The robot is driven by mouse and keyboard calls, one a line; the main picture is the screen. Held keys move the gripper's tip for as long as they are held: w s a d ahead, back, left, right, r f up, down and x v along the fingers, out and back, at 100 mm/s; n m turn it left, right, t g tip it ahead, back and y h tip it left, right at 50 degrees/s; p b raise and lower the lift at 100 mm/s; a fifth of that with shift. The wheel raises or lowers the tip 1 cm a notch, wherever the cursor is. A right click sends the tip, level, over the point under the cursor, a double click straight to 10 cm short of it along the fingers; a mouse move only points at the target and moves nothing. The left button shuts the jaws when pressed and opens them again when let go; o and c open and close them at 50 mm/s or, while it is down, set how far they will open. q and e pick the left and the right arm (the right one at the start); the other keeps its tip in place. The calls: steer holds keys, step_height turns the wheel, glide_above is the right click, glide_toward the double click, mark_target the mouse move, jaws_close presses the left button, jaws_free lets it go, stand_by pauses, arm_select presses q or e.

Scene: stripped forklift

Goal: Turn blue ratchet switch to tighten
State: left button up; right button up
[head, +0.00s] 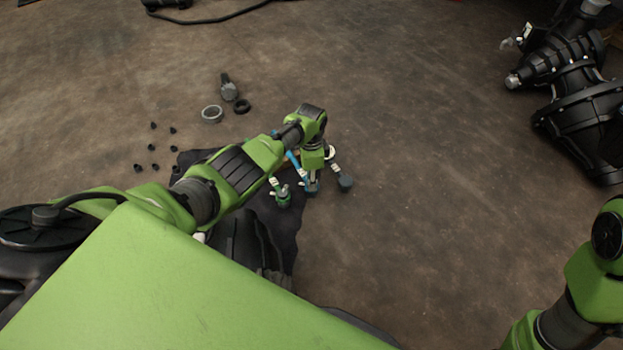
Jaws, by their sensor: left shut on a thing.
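Several ratchets lie at the edge of a black cloth (284,222) on the floor. The blue ratchet (292,158) shows its blue handle and a dark head. A green ratchet (281,197) lies to its left and a grey one (343,181) to its right. My left gripper (314,178) reaches down over the blue ratchet and is shut on it. Its fingers are small and partly hidden, and the exact grip point is unclear. The ratchet's switch is too small to make out. My right gripper is out of view.
A grey ring (212,114), a black ring (242,106) and a grey bolt-like part (228,88) lie beyond the cloth. Several small black nuts (151,147) lie left of them. A large black machine part (580,105) stands at right. The floor between is clear.

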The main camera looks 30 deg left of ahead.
arm_select(q)
steer(key=o, duration=1.1)
steer(key=shift+o, duration=0.2)
step_height(320, 180, up, 12)
steer(key=shift+a, duration=0.1)
